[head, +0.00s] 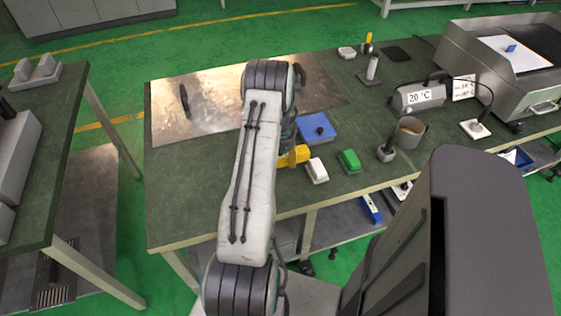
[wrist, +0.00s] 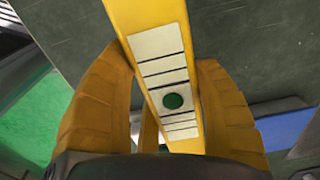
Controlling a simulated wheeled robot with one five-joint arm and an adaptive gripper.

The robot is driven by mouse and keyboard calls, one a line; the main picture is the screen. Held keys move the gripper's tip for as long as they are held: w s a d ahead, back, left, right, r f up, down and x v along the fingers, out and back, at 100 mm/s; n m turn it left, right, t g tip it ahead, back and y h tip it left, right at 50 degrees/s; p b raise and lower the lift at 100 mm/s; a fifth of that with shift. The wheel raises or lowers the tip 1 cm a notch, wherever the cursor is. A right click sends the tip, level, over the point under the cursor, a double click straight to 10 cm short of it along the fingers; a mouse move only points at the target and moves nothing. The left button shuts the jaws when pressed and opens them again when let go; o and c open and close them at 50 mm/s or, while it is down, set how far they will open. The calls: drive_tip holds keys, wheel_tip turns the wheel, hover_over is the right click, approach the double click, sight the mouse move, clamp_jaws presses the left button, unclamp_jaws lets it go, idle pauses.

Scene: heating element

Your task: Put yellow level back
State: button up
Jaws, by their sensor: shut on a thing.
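The yellow level shows in the wrist view (wrist: 160,45) as a long yellow bar with a pale scale plate, dark lines and a green round spot. My gripper (wrist: 170,95) has yellow fingers on both sides of the level and is shut on it. In the head view my gripper (head: 293,157) is a yellow shape by the table's front edge, partly hidden by my arm. The level cannot be told apart from the fingers there.
A blue box (head: 318,127), a white block (head: 316,171) and a green block (head: 349,161) are on the green table close to my gripper. A metal plate (head: 205,100) covers the left part.

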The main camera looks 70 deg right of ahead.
drive_tip(key=o, duration=1.2)
drive_tip(key=shift+o, duration=0.2)
drive_tip(key=shift+r+p, duration=0.85)
drive_tip(key=shift+p, duration=0.05)
wheel_tip(320, 180, up, 12)
drive_tip(key=shift+f+b, duration=0.2)
drive_tip(key=shift+b, duration=0.2)
